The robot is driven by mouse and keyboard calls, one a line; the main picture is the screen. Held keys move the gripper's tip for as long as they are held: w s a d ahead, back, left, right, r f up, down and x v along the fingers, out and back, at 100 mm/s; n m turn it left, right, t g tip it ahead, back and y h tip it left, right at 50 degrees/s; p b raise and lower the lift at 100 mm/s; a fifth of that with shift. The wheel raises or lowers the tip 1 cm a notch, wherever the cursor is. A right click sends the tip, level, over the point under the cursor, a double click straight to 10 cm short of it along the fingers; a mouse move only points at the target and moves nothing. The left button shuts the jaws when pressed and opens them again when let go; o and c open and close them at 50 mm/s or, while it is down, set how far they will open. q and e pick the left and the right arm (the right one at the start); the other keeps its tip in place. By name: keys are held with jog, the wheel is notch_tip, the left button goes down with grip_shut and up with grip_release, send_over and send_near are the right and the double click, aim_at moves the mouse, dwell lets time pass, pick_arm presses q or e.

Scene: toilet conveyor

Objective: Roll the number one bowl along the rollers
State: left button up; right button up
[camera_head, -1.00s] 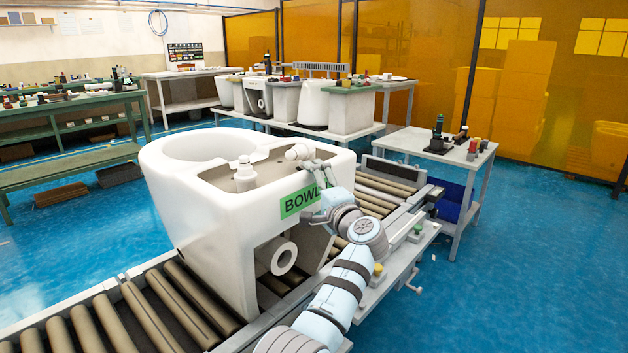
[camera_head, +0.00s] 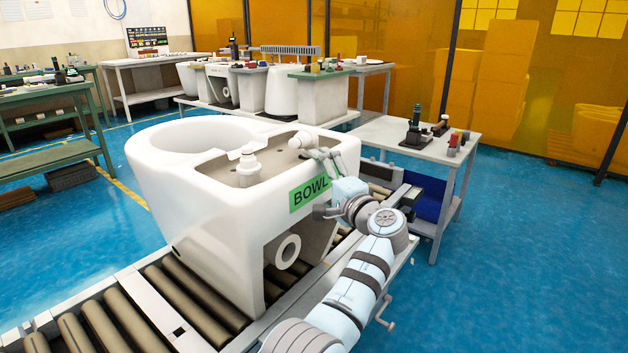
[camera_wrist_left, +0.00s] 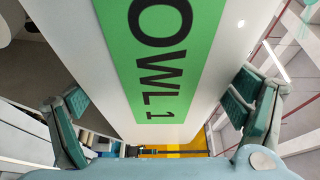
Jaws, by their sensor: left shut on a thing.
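The number one bowl (camera_head: 215,215) is a large white toilet bowl standing upright on the roller conveyor (camera_head: 115,318). Its green label (camera_head: 309,194) faces me and reads "OWL 1" in the left wrist view (camera_wrist_left: 160,60). My left gripper (camera_head: 327,183) reaches in from the right and is shut on the bowl's upper wall beside the label. In the left wrist view its fingers (camera_wrist_left: 160,112) lie on either side of that wall. The exact finger contact is partly hidden in the head view. My right gripper is not in view.
Bare rollers lie in front of the bowl, and a short stretch (camera_head: 378,172) shows beyond it. A small table (camera_head: 400,140) with tools stands near the far end. A long bench (camera_head: 320,93) with more ceramics is behind. Open blue floor lies right.

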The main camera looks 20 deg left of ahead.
pick_arm(q)
jog(key=shift+w+d+f, duration=0.1)
jog(key=shift+w+d, duration=0.05)
jog(key=shift+w, duration=0.25)
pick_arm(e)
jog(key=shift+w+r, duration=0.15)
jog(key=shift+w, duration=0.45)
pick_arm(q)
jog(key=o, duration=1.4)
